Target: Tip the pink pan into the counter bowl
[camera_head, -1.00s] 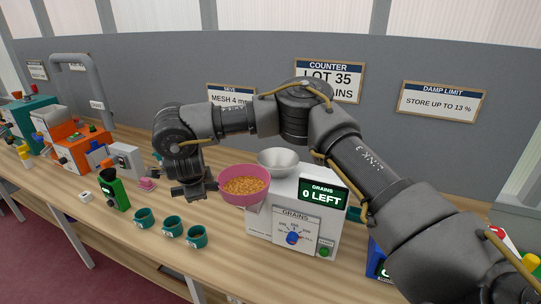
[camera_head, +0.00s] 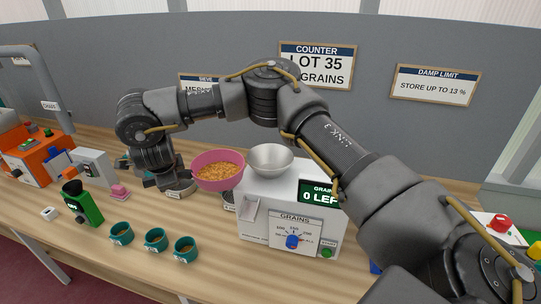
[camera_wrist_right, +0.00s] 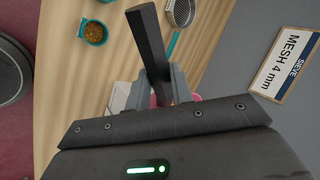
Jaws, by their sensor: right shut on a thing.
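The pink pan (camera_head: 222,187) holds golden grain and is about level. It is in the air just left of the counter bowl (camera_head: 271,160), a shiny metal bowl on top of the white counter. I see no grain in the visible part of the bowl. My right gripper (camera_head: 176,182) is at the pan's left side. In the right wrist view my right gripper (camera_wrist_right: 172,88) is shut on the pan's dark handle (camera_wrist_right: 148,40); only small pink bits of the pan show behind the fingers. My left gripper is not in view.
The white counter (camera_head: 262,222) has a dial and a display reading 0 left. Three teal cups (camera_head: 121,234) stand at the front left of the wooden table. A green device (camera_head: 88,205) and an orange machine (camera_head: 28,160) stand further left.

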